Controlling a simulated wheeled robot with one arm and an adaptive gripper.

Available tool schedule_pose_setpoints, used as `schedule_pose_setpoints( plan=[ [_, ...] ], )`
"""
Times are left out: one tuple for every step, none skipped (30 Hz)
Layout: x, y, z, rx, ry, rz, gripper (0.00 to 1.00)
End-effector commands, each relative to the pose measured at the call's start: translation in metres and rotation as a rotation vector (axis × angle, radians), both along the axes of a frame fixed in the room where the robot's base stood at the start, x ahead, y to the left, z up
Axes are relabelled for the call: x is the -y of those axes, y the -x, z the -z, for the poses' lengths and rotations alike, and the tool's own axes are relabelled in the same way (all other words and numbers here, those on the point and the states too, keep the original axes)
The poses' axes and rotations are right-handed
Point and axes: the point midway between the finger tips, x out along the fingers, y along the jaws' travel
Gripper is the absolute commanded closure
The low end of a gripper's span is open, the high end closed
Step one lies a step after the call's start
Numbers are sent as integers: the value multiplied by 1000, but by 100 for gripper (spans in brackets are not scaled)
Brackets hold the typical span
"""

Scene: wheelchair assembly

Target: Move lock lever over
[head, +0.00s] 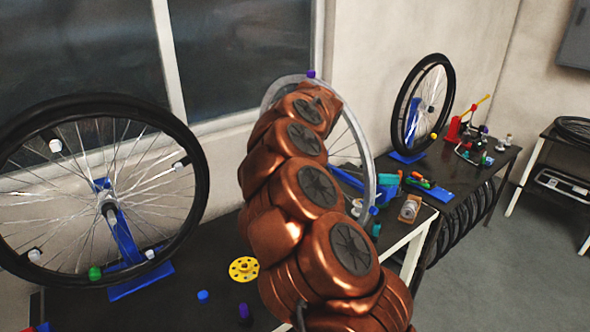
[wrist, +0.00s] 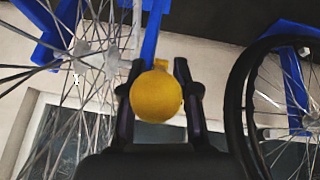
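A yellow round knob (wrist: 157,96) with a small yellow piece behind it shows in the middle of the wrist view, in line with a blue upright bar (wrist: 152,32). It is likely the lock lever's end; the rest is hidden. My gripper (wrist: 152,68) has its two dark fingers close against the knob's two sides, and it looks shut on it. In the head view my copper arm reaches over the bench to a silver wheel rim (head: 366,150) and hides my gripper and the knob.
A black-tyred wheel (head: 190,205) on a blue stand (head: 140,283) is at the left. A yellow disc (head: 243,269), blue cap (head: 203,296) and purple piece (head: 245,312) lie nearby. Another wheel (head: 398,108) stands at the back right. Open floor (head: 500,270) is at the right.

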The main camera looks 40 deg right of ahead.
Motion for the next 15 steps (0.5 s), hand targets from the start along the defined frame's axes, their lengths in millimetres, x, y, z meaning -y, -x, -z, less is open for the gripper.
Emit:
schedule_pose_setpoints(
  plan=[
    [0, 1, 1, -1, 0, 1, 62],
    [1, 1, 1, -2, 0, 1, 58],
    [1, 1, 1, -3, 0, 1, 57],
    [1, 1, 1, -3, 0, 1, 57],
    [1, 1, 1, -4, 0, 2, 57],
    [1, 1, 2, -4, 0, 2, 57],
    [1, 2, 2, -5, -1, 1, 57],
    [1, 2, 2, -5, -1, 1, 57],
    [1, 2, 2, -5, -1, 1, 57],
    [1, 2, 2, -5, -1, 1, 57],
    [1, 2, 2, -6, -1, 1, 57],
    [1, 2, 1, -6, 0, 2, 57],
    [1, 3, 0, -6, 0, 2, 57],
    [1, 4, -1, -6, 0, 2, 57],
    [0, 5, -3, -6, 0, 2, 57]
  ],
)
